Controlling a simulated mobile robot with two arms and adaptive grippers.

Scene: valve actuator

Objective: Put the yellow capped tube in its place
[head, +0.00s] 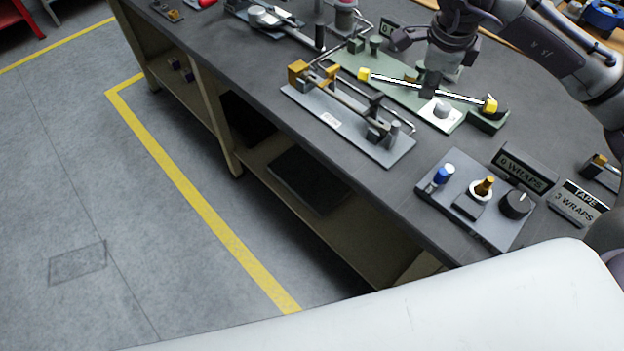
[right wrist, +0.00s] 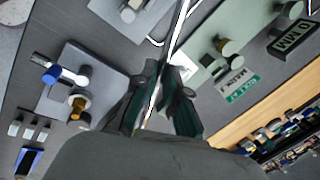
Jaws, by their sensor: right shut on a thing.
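The yellow capped tube (head: 400,83) is a thin white rod with a yellow cap at each end. My right gripper (head: 432,90) is shut on it near the middle, pointing down. In the head view the tube lies across the green plate (head: 397,95); I cannot tell whether it touches anything there. In the right wrist view the tube (right wrist: 178,38) runs up between the two dark fingers (right wrist: 158,108), and its ends are not clear. My left gripper is not in view.
A grey fixture with brass blocks (head: 306,100) stands left of the green plate. Bare bench (head: 400,190) lies between.

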